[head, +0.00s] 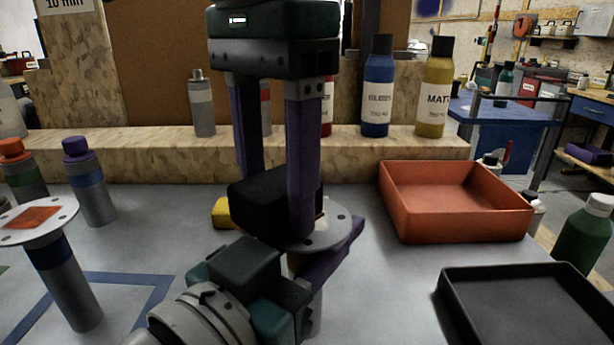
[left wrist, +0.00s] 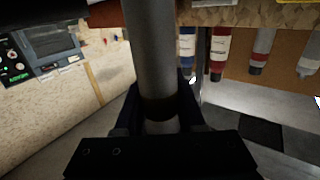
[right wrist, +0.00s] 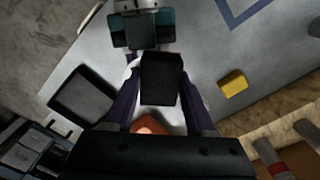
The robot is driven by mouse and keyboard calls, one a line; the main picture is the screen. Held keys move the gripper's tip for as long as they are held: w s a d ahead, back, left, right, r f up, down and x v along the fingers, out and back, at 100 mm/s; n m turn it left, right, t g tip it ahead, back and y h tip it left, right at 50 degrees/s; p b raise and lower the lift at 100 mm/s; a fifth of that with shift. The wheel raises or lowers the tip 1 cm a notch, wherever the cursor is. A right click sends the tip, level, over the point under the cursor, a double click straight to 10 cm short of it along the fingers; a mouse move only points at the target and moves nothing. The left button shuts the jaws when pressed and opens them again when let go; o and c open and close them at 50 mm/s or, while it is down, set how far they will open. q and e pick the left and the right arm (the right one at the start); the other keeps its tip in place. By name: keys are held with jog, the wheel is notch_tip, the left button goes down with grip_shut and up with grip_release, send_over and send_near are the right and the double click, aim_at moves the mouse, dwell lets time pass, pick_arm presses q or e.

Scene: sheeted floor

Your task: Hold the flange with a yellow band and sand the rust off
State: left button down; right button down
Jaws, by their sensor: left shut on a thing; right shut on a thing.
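A grey flange with a pale round plate (head: 338,222) stands upright near the table's middle; its pipe (left wrist: 150,50) shows in the left wrist view. My left gripper (head: 318,262) is shut around the pipe below the plate. A dark band (left wrist: 160,107) is on the pipe there; its colour is unclear. My right gripper (head: 272,195) points down, shut on a black sanding block (head: 262,200), also seen in the right wrist view (right wrist: 161,80). The block is at the plate's top; I cannot tell whether they touch. It hides much of the plate, including any rust there.
Another flange (head: 65,222) with a rust patch and blue band stands at left. Capped cylinders (head: 90,190) stand behind it. A yellow block (head: 221,212) lies behind the held flange. An orange tray (head: 505,222) and black tray (head: 565,275) are at right. Bottles (head: 378,90) line the back ledge.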

jog(key=shift+d+r, duration=0.1)
jog(key=shift+r, duration=3.95)
pick_arm(q)
jog(key=shift+c, duration=2.2)
grip_release()
jog(key=shift+s+a, duration=0.1)
